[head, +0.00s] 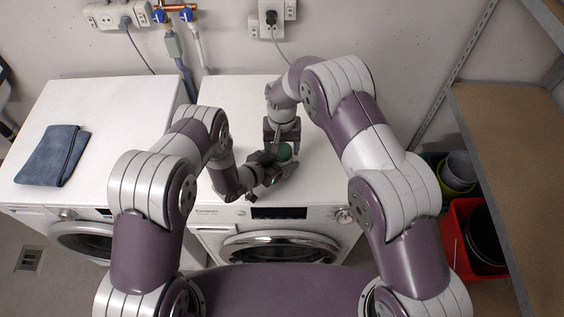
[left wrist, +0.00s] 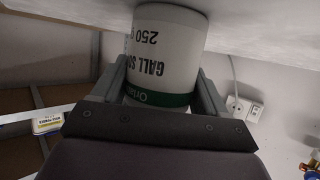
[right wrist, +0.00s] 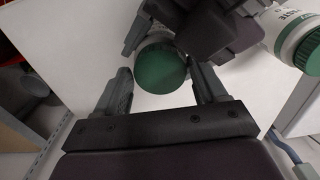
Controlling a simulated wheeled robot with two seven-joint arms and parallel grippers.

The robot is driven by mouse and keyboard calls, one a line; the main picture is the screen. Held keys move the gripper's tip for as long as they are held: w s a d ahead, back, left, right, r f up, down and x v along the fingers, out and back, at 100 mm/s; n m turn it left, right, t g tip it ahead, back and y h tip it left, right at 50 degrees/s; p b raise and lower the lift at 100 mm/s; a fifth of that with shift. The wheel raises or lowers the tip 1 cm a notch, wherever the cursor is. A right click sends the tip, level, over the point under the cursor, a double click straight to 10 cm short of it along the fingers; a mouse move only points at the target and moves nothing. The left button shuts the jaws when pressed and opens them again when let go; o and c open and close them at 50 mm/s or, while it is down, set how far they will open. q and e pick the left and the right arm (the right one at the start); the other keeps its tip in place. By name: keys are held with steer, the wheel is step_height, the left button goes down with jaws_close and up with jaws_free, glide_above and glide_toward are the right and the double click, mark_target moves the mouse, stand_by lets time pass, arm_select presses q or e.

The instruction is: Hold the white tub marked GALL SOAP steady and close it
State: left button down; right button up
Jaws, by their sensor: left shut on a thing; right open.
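The white tub marked GALL SOAP (left wrist: 165,45) stands on the white machine top, shown upside down in the left wrist view. My left gripper (left wrist: 158,88) is shut around its sides. A green lid (right wrist: 160,69) sits over the tub's mouth in the right wrist view; I cannot tell whether it is fully seated. The lid also shows in the head view (head: 285,152), where the arms hide most of the tub. My right gripper (right wrist: 165,90) is open above, with one finger on each side of the lid and a gap visible. The left gripper also shows in the right wrist view (right wrist: 205,25).
A second white tub with a green lid (right wrist: 296,38) stands beyond my left gripper in the right wrist view. A folded blue cloth (head: 53,155) lies on the left machine. Shelves (head: 510,150) and a red bin (head: 470,240) are at right.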

steer(key=c, duration=0.9)
steer(key=m, duration=0.5)
steer(key=o, duration=1.2)
steer(key=shift+r, duration=2.3)
steer(key=shift+c, duration=0.5)
